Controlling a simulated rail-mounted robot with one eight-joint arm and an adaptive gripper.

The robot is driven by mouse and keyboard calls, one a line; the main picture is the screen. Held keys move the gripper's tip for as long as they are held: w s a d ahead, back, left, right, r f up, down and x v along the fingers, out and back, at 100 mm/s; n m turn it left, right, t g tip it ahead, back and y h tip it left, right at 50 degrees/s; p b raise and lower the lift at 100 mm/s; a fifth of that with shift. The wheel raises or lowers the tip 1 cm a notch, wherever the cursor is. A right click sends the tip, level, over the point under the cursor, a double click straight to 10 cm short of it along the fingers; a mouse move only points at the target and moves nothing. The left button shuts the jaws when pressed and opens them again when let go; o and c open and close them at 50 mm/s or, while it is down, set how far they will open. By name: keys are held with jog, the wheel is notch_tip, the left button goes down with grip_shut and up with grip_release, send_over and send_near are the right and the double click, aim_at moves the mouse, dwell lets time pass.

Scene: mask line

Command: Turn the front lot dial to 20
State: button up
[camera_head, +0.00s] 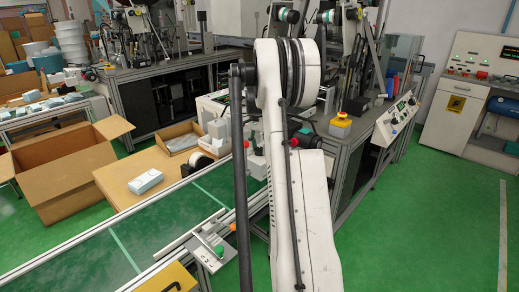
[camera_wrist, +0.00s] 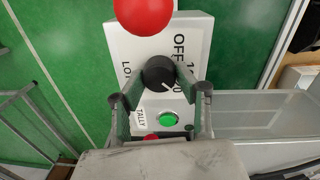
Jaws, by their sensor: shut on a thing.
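The lot dial (camera_wrist: 159,73) is a round black knob with a white pointer line, on a white panel (camera_wrist: 124,47) in the wrist view. The panel carries "OFF" and "LOT" lettering, the latter partly covered, and numbers right of the knob, where "20" shows in part. The pointer slants down and right, toward the numbers; its exact mark I cannot tell. My gripper (camera_wrist: 161,97) is shut on the dial, one finger at each side. Its fingers hide parts of the lettering. In the head view my arm blocks a clear sight of the gripper.
A large red knob (camera_wrist: 145,12) rises beside the dial at the top of the wrist view. A green button (camera_wrist: 168,119) sits just below the dial, near a "TALLY" label (camera_wrist: 140,117). In the head view, an open cardboard box (camera_head: 60,170) stands left of a wooden table (camera_head: 130,188).

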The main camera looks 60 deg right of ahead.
aim_at(258, 148)
jog(key=shift+m, duration=0.6)
jog(key=o, duration=1.1)
jog(key=r, duration=1.2)
jog(key=shift+w, duration=0.3)
